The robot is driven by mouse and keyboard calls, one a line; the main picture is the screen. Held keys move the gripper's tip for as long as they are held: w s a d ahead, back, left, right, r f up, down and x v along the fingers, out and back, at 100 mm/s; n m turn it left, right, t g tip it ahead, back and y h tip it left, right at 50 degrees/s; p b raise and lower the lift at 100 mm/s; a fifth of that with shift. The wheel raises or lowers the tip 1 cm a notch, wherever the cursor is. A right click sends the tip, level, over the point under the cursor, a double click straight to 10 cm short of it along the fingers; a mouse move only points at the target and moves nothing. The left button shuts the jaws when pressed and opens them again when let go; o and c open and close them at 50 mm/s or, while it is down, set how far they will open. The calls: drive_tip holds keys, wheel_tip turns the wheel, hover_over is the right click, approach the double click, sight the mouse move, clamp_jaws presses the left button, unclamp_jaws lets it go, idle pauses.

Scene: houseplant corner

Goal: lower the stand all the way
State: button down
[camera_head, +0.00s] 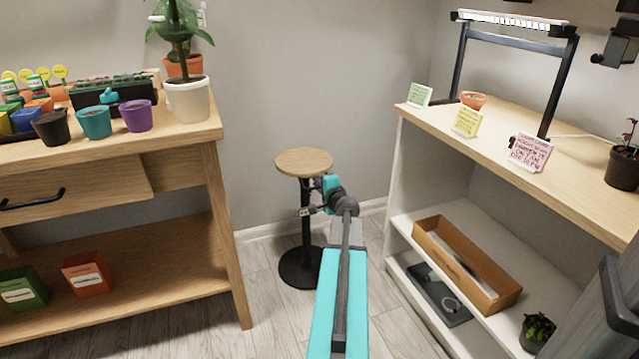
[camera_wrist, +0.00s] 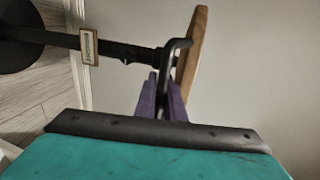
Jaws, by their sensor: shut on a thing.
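The stand has a round wooden top (camera_head: 304,162), a black post (camera_head: 306,232) and a round black base (camera_head: 303,268) on the floor. In the wrist view, turned sideways, the edge of the wooden top (camera_wrist: 194,55) is at the right and the post (camera_wrist: 60,40) runs to the left. A bent black handle (camera_wrist: 175,46) comes off the post just under the top. My gripper (camera_wrist: 164,96) is shut on this handle, its purple fingers on either side. In the head view my gripper (camera_head: 318,192) is just under the top; my arm hides part of it.
A small tag (camera_wrist: 90,47) sits on the post. A wooden potting bench (camera_head: 190,135) with pots stands left of the stand. A white shelf unit (camera_head: 400,190) with a wooden top stands right, holding a wooden box (camera_head: 465,258). Bare floor lies around the base.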

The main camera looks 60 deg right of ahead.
drive_tip(key=c, duration=2.2)
unclamp_jaws()
drive_tip(key=shift+o, duration=0.2)
drive_tip(key=shift+s+a, duration=0.15)
drive_tip(key=p+v, duration=0.6)
drive_tip(key=v, duration=0.7)
drive_tip(key=shift+s+a+r, duration=0.1)
drive_tip(key=shift+s+a, duration=0.05)
